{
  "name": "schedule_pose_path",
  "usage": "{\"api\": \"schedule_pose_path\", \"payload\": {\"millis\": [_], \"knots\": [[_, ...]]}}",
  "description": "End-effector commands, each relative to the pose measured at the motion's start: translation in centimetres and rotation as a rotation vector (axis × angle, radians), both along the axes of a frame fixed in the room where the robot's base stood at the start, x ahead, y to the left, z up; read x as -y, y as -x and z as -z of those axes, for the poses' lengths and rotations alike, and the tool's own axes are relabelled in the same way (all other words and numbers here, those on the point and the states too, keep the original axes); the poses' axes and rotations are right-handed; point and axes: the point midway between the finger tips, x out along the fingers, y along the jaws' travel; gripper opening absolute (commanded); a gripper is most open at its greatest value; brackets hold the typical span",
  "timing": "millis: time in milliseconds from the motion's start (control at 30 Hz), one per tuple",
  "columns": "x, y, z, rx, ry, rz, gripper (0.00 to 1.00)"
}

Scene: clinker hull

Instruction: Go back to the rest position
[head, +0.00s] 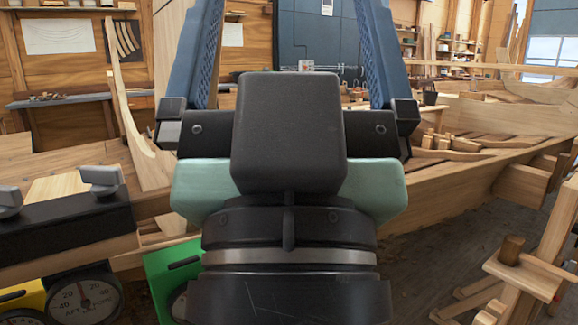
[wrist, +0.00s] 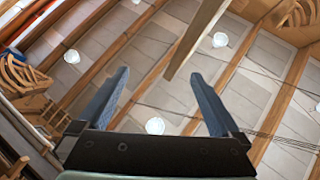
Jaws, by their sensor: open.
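My gripper (head: 291,12) stands large in the middle of the head view, pointing upward. Its two blue fingers are wide apart, with nothing between them; their tips run past the top edge. In the wrist view my gripper (wrist: 160,76) is also open and empty, with both fingertips in sight against the ceiling. The gripper's body hides the middle of the workshop behind it.
At the lower left are a black block with grey knobs (head: 62,222), a yellow-cased dial (head: 82,300) and a green case (head: 168,268). A wooden hull (head: 455,185) stretches right; a wooden stand (head: 528,272) is nearer. Ceiling beams (wrist: 195,38) fill the wrist view.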

Motion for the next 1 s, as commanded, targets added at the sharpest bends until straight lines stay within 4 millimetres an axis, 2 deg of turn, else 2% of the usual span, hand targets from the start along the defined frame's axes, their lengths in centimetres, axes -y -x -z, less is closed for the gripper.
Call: {"api": "schedule_pose_path", "payload": {"millis": [33, 400, 600, 700, 833, 933, 1000], "knots": [[0.0, 0.0, -3.2, -0.001, 0.0, 0.0, 1.0], [0.0, 0.0, -14.3, -0.001, 0.001, -0.001, 1.0], [-0.1, -0.1, -19.0, -0.001, 0.0, -0.001, 1.0], [-0.1, -0.1, -20.2, -0.002, 0.0, -0.001, 1.0], [-0.1, -0.1, -20.6, -0.004, 0.001, -0.002, 1.0], [-0.4, -1.0, -18.5, -0.03, 0.0, -0.009, 1.0], [-0.8, -2.3, -15.5, -0.066, -0.002, -0.019, 1.0]]}}
